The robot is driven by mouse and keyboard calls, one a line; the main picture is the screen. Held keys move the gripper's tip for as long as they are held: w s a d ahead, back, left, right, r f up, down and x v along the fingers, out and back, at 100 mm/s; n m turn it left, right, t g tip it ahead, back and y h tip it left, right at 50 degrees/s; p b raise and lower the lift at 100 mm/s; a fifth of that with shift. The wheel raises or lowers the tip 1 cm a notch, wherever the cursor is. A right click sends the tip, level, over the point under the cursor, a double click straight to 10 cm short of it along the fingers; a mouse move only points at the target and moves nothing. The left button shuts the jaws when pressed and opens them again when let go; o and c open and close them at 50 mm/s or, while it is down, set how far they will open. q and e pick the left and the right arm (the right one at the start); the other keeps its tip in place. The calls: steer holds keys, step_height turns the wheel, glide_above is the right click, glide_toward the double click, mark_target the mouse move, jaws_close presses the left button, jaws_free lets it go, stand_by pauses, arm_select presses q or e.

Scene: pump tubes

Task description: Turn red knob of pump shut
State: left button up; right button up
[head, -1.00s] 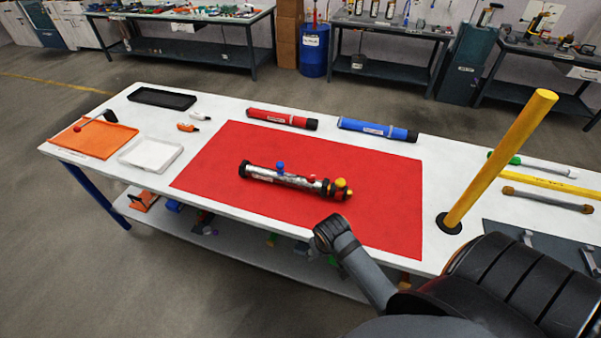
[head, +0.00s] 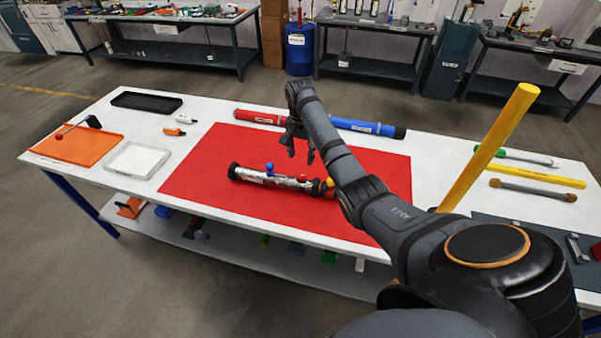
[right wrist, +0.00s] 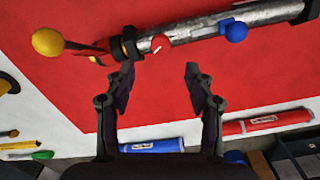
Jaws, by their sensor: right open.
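The pump (head: 265,178) is a silver tube with black collars, lying on the red mat (head: 205,185). Its red knob (head: 302,177) is on top, right of the blue knob (head: 270,168). In the right wrist view the red knob (right wrist: 159,43) shows with a white mark, between the blue knob (right wrist: 235,32) and the yellow ball-shaped knob (right wrist: 47,42). My right gripper (head: 300,152) is open and empty above the pump, pointing down. In the right wrist view the red knob lies just beyond the gap between the fingertips (right wrist: 160,73), apart from them. My arm hides part of the pump's right end. My left gripper is not in view.
A red tube (head: 258,117) and a blue tube (head: 368,127) lie behind the mat. A yellow post (head: 490,145) stands at the right. An orange tray (head: 75,147) and a white tray (head: 138,158) are at the left. The mat around the pump is clear.

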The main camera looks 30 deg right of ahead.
mark_target(301, 175)
step_height(301, 175, down, 9)
steer(key=shift+w+d+f+p, duration=0.1)
steer(key=shift+p, duration=0.55)
jaws_close()
